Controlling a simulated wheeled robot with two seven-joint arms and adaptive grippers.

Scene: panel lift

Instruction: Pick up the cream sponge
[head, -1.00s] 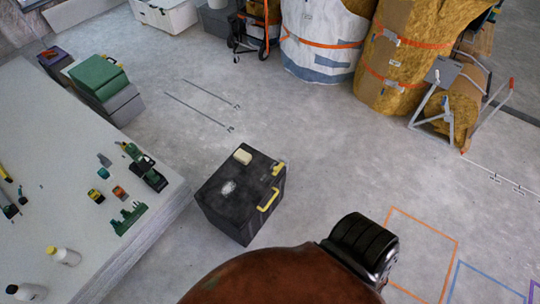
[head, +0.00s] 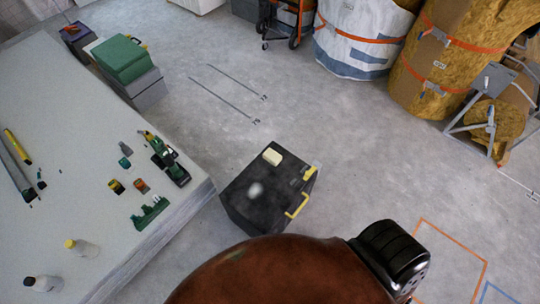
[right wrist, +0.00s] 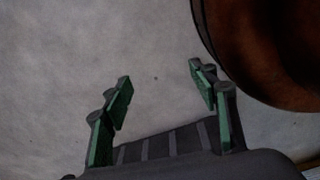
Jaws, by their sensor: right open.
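The cream sponge (head: 272,156) is a small pale block lying on top of the black box (head: 246,190), near its far edge. In the head view the box stands on the floor beside the white table, with a yellow handle on its right side. My right gripper (right wrist: 160,88) shows in the right wrist view. Its green-padded fingers are wide apart with nothing between them, above bare grey floor. The sponge is not in the right wrist view. Neither gripper shows in the head view, so the distance from gripper to sponge cannot be told.
A white table (head: 60,125) at left carries bottles (head: 82,248) and several tools. Green and grey cases (head: 122,58) stand behind it. Large wrapped rolls (head: 365,35) and a metal stand (head: 490,110) are at the back right. The floor (head: 340,120) around the box is mostly clear.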

